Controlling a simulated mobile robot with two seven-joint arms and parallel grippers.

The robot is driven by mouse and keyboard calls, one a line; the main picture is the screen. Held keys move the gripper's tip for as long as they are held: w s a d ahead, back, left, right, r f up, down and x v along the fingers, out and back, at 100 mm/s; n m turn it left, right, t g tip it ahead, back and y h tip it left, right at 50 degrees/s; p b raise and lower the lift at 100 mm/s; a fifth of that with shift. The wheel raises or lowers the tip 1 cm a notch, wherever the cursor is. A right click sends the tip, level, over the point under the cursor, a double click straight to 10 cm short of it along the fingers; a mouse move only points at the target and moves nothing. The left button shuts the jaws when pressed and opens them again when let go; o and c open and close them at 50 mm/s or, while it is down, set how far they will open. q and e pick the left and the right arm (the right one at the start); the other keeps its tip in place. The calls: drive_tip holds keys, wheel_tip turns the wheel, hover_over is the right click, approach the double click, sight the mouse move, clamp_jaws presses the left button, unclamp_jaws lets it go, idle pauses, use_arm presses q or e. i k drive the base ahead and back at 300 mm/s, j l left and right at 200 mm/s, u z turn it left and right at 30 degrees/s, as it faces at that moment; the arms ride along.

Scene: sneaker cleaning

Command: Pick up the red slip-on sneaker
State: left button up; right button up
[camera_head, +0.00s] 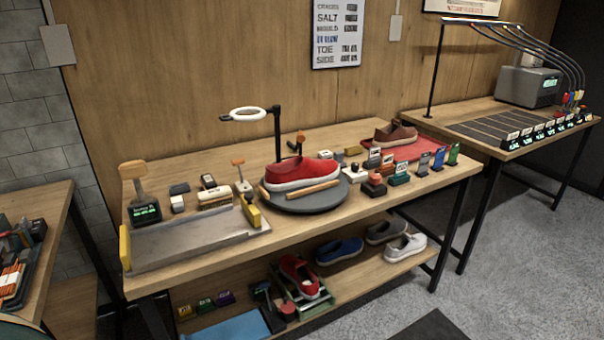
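A red sneaker (300,172) with a white sole and no laces that I can make out rests on a dark round turntable (305,203) in the middle of the workbench. Its toe points left. A tan stick (313,190) lies on the turntable in front of it. A second red shoe (299,276) sits on a small rack on the lower shelf, under the bench top. It is too small to tell whether it is a slip-on. Neither of my grippers is in view.
A ring lamp (248,114) on a black post stands behind the turntable. A grey metal tray (190,239) lies at the left. Brushes and small labelled blocks (398,173) crowd the right, near a brown shoe (395,133) on a red mat. Blue (339,250) and grey shoes (405,247) are below.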

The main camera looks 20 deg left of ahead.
sight(299, 171)
drive_tip(key=i+l+u, duration=0.1)
drive_tip(key=i+u, duration=0.15)
drive_tip(key=u, duration=0.2)
drive_tip(key=i+l+u, duration=0.2)
drive_tip(key=u, duration=0.3)
drive_tip(key=i+l+u, duration=0.1)
drive_tip(key=i+l, duration=0.25)
drive_tip(key=i+l+u, duration=0.1)
drive_tip(key=i+l, duration=0.25)
drive_tip(key=l, duration=0.25)
